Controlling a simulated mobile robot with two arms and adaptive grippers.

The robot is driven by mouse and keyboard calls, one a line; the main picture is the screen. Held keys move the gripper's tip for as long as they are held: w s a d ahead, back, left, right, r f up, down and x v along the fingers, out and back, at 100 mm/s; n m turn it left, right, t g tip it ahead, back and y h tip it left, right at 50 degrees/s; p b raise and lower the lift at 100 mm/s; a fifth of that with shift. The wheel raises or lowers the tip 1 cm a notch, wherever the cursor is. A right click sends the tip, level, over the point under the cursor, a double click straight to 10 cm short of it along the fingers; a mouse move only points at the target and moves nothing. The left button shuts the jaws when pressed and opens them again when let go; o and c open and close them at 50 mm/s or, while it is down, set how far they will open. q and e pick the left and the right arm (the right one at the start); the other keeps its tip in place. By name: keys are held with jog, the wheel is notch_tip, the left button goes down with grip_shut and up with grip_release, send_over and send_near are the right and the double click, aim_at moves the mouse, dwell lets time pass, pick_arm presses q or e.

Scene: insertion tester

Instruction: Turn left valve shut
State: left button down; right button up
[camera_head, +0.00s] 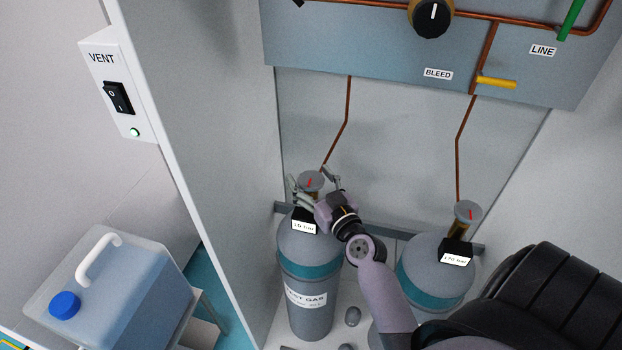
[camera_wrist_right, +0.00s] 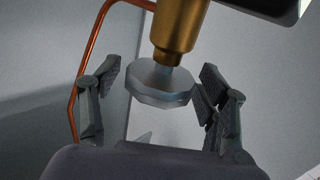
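The left valve is a grey round knob (camera_head: 311,181) with a red mark, on top of the left gas bottle (camera_head: 308,262). In the right wrist view the valve knob (camera_wrist_right: 160,82) sits on a brass stem (camera_wrist_right: 180,28). My right gripper (camera_head: 312,182) is at this valve, with its fingers on either side of the knob. In the right wrist view its fingers (camera_wrist_right: 157,82) are spread; the right-hand finger is close to the knob, and I cannot tell if it touches. The left-hand finger is clear of it. My left gripper is not in view.
A right gas bottle (camera_head: 436,272) with its own valve knob (camera_head: 467,211) stands to the right. Copper pipes (camera_head: 347,110) rise behind to the panel (camera_head: 350,55). The cabinet's left wall (camera_head: 205,130) is near. A water canister (camera_head: 120,290) stands outside it.

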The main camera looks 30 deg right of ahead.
jog(key=shift+o, duration=0.2)
jog(key=s+a, duration=0.1)
jog(key=s, duration=1.1)
dwell(0.4)
jog(key=a+f+g, duration=0.1)
jog(key=f, duration=0.6)
jog(key=s+a+f+g, duration=0.1)
jog(key=f+g, duration=0.1)
jog(key=f, duration=0.4)
jog(key=a+f+g+y, duration=0.1)
jog(key=f, duration=0.6)
jog(key=shift+s+f+g, duration=0.25)
jog(key=shift+f+g, duration=0.05)
jog(key=s+a+f+n+g+y, duration=0.15)
jog(key=s+f, duration=0.25)
jog(key=f, duration=0.5)
jog(key=s+a+f+g+h, duration=0.1)
jog(key=s+a+f+g, duration=0.2)
jog(key=f, duration=0.5)
jog(key=s+f+n+g, duration=0.1)
jog(key=s+f+g, duration=0.3)
jog(key=s+f, duration=0.4)
jog(key=s+f+n+g, duration=0.1)
jog(key=s+f+g, duration=0.3)
jog(key=s, duration=1.2)
notch_tip(320, 180, down, 4)
jog(key=shift+s+a+f, duration=0.2)
jog(key=shift+a+f, duration=0.05)
jog(key=shift+a, duration=0.05)
